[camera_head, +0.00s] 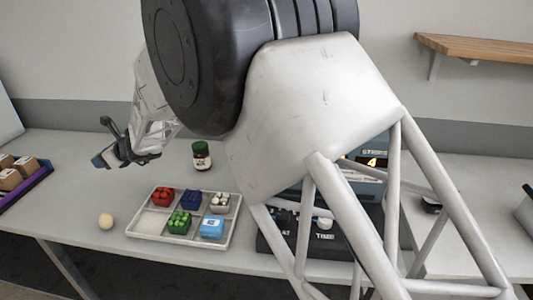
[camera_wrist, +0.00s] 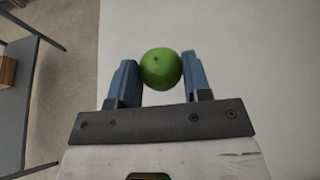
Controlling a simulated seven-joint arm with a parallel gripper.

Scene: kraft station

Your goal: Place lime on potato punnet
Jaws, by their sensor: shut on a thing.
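My gripper (camera_wrist: 160,82) is shut on a green lime (camera_wrist: 161,69), held between its two blue fingers in the wrist view. In the head view my gripper (camera_head: 125,155) is above the table, left of and higher than the tray; I cannot make out the lime there. A pale tray (camera_head: 233,240) on the table has several compartments. A punnet with pale round items (camera_head: 220,200) sits in its back right compartment; I cannot tell for sure that they are potatoes. The lime is apart from every punnet.
The tray also holds red (camera_head: 162,196), blue (camera_head: 191,199) and green (camera_head: 180,222) punnets and a light blue box (camera_head: 212,227); its front left compartment is empty. A beige round item (camera_head: 105,221) lies left of the tray. A dark-green jar (camera_head: 201,156) stands behind it.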

